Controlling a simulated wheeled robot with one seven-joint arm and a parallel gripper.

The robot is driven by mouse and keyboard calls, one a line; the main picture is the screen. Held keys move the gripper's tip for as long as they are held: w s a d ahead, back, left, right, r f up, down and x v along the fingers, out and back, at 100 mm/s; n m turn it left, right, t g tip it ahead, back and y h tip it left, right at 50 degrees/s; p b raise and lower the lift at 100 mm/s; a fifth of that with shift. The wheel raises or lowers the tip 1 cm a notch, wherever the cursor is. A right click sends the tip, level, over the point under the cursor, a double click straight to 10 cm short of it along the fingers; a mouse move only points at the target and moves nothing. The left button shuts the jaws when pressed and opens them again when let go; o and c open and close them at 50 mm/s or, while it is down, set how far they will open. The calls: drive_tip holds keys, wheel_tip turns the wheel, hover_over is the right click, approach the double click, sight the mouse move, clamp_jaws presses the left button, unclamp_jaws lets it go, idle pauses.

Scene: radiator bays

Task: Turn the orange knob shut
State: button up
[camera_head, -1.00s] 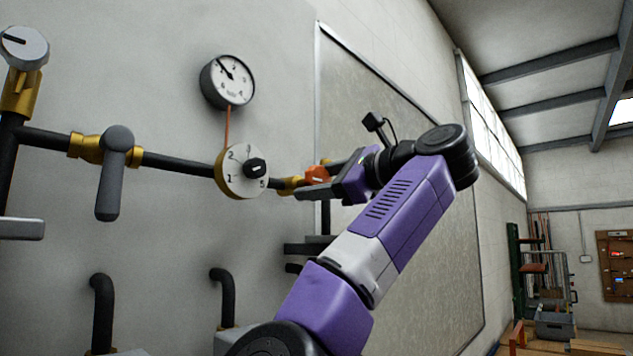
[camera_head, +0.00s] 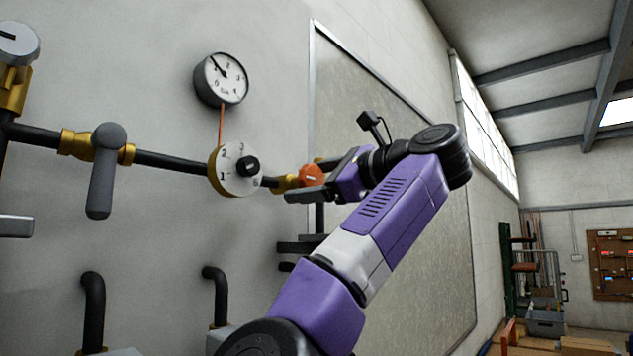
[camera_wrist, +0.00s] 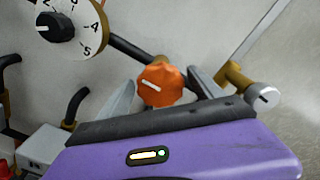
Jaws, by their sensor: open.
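The orange knob (camera_head: 312,175) sits at the right end of the dark pipe on the wall. It has lobed edges and a white pointer mark, which shows clearly in the wrist view (camera_wrist: 160,86). My gripper (camera_head: 312,188) is at the knob, its jaws open. In the wrist view one finger (camera_wrist: 118,102) is left of the knob and the other (camera_wrist: 200,84) right of it, with gaps visible on both sides. The part of the knob nearest the palm is hidden behind the gripper body.
A numbered white dial (camera_head: 236,170) with a black knob is just left of the orange knob. A pressure gauge (camera_head: 222,79) hangs above it. A grey lever valve (camera_head: 103,170) is further left. A grey-capped brass valve (camera_wrist: 262,97) is close right in the wrist view.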

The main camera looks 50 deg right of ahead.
sight(316, 183)
drive_tip(key=s+b, duration=0.2)
drive_tip(key=s, duration=0.1)
drive_tip(key=shift+f, duration=0.2)
drive_tip(key=s+b, duration=0.2)
drive_tip(key=b, duration=0.2)
drive_tip(key=shift+d+b, duration=0.1)
drive_tip(key=shift+b, duration=0.2)
drive_tip(key=shift+s+r+b, duration=0.15)
drive_tip(key=shift+s+b, duration=1)
drive_tip(key=shift+s, duration=0.15)
